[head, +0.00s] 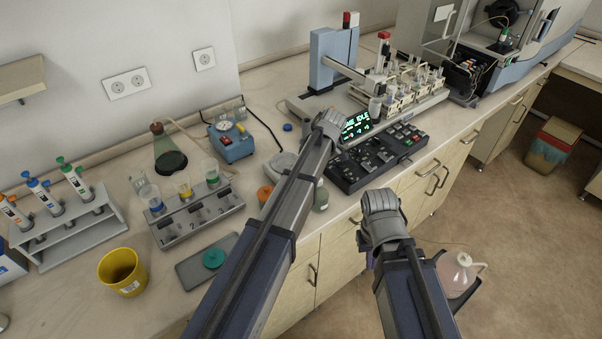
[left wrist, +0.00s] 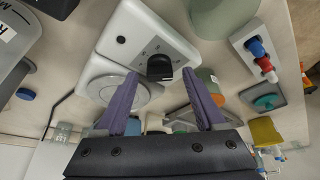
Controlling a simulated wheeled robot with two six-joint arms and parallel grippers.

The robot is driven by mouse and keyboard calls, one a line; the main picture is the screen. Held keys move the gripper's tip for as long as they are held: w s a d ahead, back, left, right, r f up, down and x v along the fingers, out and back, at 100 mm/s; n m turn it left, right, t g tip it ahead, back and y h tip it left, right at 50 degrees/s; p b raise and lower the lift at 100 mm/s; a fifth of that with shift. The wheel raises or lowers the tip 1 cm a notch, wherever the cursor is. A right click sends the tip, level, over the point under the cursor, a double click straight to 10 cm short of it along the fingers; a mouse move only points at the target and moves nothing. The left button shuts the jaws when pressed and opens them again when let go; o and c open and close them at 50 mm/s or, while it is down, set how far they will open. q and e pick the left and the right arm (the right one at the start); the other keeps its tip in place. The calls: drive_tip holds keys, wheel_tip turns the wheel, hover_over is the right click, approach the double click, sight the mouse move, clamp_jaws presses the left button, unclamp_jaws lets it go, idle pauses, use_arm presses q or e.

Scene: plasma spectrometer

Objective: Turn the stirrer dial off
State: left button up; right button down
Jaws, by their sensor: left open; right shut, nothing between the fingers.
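The stirrer is a white box with a round pale plate (left wrist: 113,88) and a black dial (left wrist: 160,67) on its front face, seen in the left wrist view. Small marks surround the dial, too small to read. My left gripper (left wrist: 160,73) is open, its purple fingers on either side of the dial with visible gaps and nothing held. In the head view the stirrer (head: 282,164) is partly hidden behind my left arm, and the left fingers are hidden. My right gripper (head: 371,259) hangs in front of the bench, mostly hidden by its own arm; it is shut and empty.
A dark control panel (head: 378,158) lies right of the stirrer. An orange-capped container (head: 264,194) and a green bottle (head: 321,196) stand close by. A grey rack with vials (head: 205,216), a blue gauge box (head: 231,145) and a yellow beaker (head: 122,272) are to the left.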

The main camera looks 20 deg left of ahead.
use_arm(q)
drive_tip(key=shift+r, duration=0.1)
use_arm(e)
drive_tip(key=shift+r, duration=0.1)
use_arm(q)
drive_tip(key=p+v, duration=0.7)
drive_tip(key=shift+d+r, duration=0.2)
drive_tip(key=shift+r, duration=0.05)
use_arm(e)
wheel_tip(320, 180, up, 7)
